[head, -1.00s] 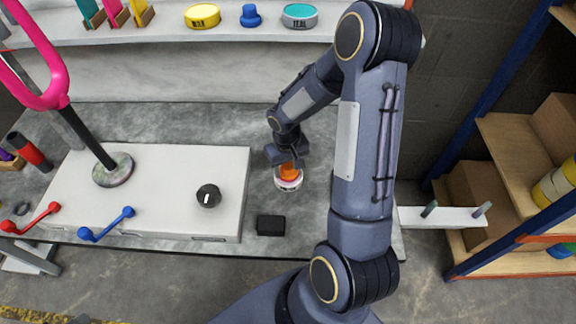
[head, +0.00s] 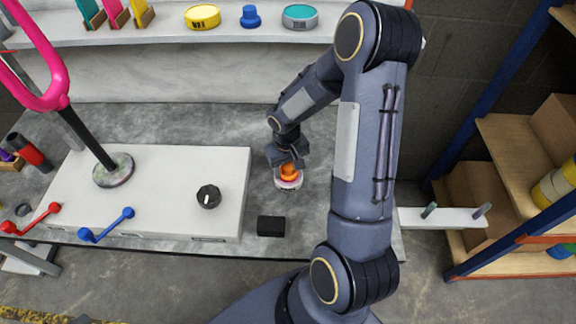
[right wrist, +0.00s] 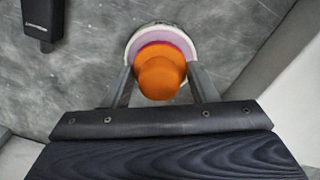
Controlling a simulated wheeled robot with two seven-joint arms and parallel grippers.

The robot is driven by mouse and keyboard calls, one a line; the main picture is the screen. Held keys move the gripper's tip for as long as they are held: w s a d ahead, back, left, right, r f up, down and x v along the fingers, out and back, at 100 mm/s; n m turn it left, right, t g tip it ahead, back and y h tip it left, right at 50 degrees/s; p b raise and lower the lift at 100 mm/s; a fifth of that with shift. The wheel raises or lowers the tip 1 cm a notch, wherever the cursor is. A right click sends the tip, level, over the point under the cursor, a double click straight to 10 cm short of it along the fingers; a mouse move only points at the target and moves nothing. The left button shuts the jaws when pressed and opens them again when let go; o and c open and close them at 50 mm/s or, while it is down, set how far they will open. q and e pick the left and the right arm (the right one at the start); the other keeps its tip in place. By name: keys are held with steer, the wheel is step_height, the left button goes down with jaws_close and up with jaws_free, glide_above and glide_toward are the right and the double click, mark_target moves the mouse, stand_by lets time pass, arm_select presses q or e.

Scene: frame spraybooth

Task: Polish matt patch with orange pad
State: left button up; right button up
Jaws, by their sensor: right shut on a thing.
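The orange pad (head: 289,172) has a rounded knob and sits on or in a round white tin (head: 289,185) on the grey bench. In the right wrist view the orange pad (right wrist: 160,72) stands over a lilac surface inside the tin's white rim (right wrist: 133,47). My right gripper (head: 289,164) points down at the tin. In the right wrist view the gripper's fingers (right wrist: 160,85) are on both sides of the orange knob, shut on it. I cannot make out a matt patch on the pink frame (head: 45,75). My left gripper is not in view.
A white box with a black knob (head: 208,196) is left of the tin. A black block (head: 271,226) lies near the bench's front edge. Red (head: 32,219) and blue (head: 107,225) levers are at the left. A shelf (head: 370,30) with tins is behind.

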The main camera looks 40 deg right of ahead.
mark_target(288, 166)
steer(key=shift+r+p, duration=2.2)
steer(key=shift+r, duration=1.15)
